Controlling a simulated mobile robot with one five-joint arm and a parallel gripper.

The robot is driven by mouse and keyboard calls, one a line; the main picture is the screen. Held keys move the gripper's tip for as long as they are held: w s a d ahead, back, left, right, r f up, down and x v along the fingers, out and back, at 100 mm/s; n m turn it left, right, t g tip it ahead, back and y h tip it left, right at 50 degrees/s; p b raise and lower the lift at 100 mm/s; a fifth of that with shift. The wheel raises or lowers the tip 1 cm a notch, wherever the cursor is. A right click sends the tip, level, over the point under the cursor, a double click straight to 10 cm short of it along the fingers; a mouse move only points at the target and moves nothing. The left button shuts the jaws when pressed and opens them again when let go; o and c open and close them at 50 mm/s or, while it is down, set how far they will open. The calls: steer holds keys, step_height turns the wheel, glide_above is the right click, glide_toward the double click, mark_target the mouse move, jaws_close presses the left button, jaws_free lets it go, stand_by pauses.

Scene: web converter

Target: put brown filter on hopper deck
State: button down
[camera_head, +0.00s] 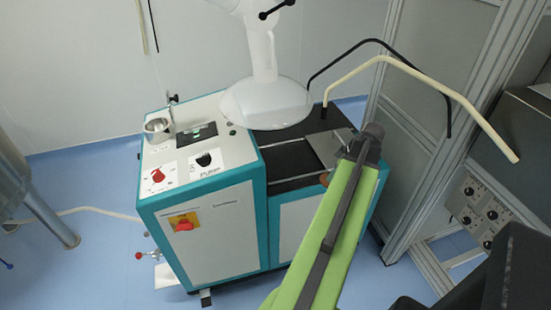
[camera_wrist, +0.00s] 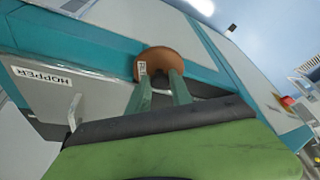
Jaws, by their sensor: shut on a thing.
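The brown filter (camera_wrist: 160,60) is a round brown piece with a small white label, between the fingertips of my gripper (camera_wrist: 160,88) in the wrist view. My gripper is shut on it. In the head view, a small brown part of the filter (camera_head: 325,178) shows beside the end of my green arm, and the fingers are mostly hidden. A grey surface labelled HOPPER (camera_wrist: 35,95) lies left of the filter in the wrist view, with a pale handle on it. In the head view, a grey plate (camera_head: 322,150) lies on the machine top just behind the filter; its label cannot be read there.
The teal and white machine (camera_head: 205,225) carries a white domed part (camera_head: 266,103), a metal cup (camera_head: 158,127) and a red knob (camera_head: 158,175). A cream bent tube (camera_head: 430,80) and a metal frame (camera_head: 410,140) stand at right.

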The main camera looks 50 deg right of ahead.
steer(key=shift+s+r, duration=0.1)
steer(key=w, duration=1.3)
steer(key=shift+w+a, duration=0.15)
steer(key=shift+w, duration=0.25)
steer(key=w, duration=0.4)
steer(key=shift+w+f+b, duration=0.25)
steer(key=shift+f+b, duration=0.1)
steer(key=shift+f, duration=0.05)
steer(key=shift+s+a+f+b, duration=0.1)
steer(key=shift+s+f+b, duration=0.05)
steer(key=shift+f+b, duration=0.5)
steer(key=shift+r, duration=0.25)
steer(key=c, duration=1.6)
jaws_free()
steer(key=shift+f, duration=0.2)
steer(key=o, duration=0.4)
steer(key=shift+r, duration=0.1)
steer(key=shift+o, duration=0.2)
